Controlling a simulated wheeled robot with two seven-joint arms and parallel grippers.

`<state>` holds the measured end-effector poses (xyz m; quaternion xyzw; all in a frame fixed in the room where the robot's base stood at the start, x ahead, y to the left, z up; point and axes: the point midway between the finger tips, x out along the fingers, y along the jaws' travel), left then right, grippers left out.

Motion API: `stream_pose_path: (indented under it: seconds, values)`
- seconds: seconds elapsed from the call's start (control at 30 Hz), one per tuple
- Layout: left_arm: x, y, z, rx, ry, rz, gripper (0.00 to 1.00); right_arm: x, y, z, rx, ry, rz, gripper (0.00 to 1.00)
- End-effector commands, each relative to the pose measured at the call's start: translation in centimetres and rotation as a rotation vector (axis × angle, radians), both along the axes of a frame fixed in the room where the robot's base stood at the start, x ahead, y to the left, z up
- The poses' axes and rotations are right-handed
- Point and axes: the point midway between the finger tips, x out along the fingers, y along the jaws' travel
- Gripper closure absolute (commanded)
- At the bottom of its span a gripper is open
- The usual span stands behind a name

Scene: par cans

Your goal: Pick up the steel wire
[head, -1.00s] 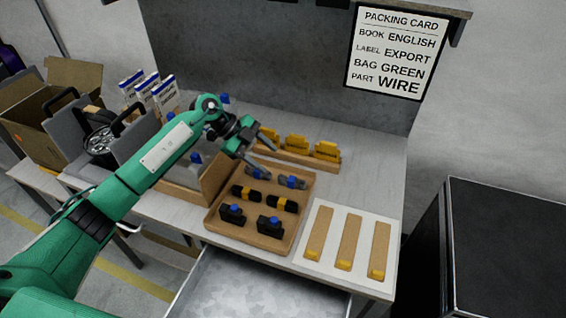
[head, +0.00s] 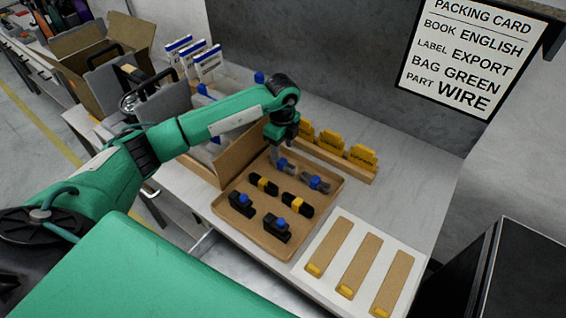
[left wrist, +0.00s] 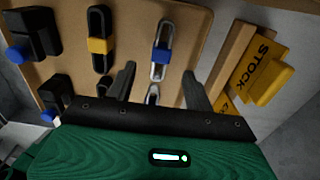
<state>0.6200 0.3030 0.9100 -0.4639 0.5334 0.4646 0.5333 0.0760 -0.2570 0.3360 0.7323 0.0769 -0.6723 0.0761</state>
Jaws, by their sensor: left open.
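Two grey looped pieces with blue bands, which look like the steel wire, lie in the back row of the brown tray (head: 225,207). One wire piece (head: 285,165) is under my left gripper (head: 279,152); the other wire piece (head: 315,182) lies to its right. In the left wrist view, my open left gripper (left wrist: 160,85) has the nearer wire piece (left wrist: 152,94) between its fingers in the picture, partly hidden by the gripper body. The other wire piece (left wrist: 163,50) lies beyond the fingertips. I cannot tell whether the fingers touch anything. My right gripper is not in view.
Black pieces with yellow bands (head: 297,204) and black parts with blue knobs (head: 276,228) share the tray. Yellow blocks on a wooden rack (head: 361,157) stand behind it. A white board (head: 342,225) with wooden strips is at right. The packing card (head: 470,50) reads PART WIRE.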

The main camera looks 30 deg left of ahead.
Motion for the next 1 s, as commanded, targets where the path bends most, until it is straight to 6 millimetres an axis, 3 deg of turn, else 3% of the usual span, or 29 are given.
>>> stream_pose_path:
  seconds: [0.17, 0.43, 0.73, 0.77, 1.0]
  values:
    - [0.0, 0.0, -1.2, 0.0, 0.002, -0.001, 0.47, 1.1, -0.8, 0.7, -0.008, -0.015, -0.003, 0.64]
    - [0.2, 0.1, -5.0, -0.001, 0.002, 0.0, 0.47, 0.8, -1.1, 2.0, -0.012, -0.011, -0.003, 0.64]
    - [0.2, 0.1, -5.8, 0.0, 0.0, -0.001, 0.47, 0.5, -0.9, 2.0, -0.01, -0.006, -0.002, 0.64]
    - [0.2, 0.1, -5.8, 0.0, 0.0, -0.001, 0.49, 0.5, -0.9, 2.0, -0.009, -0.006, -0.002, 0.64]
    - [0.2, 0.1, -5.7, 0.0, 0.0, -0.001, 0.96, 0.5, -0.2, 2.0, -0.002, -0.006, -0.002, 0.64]
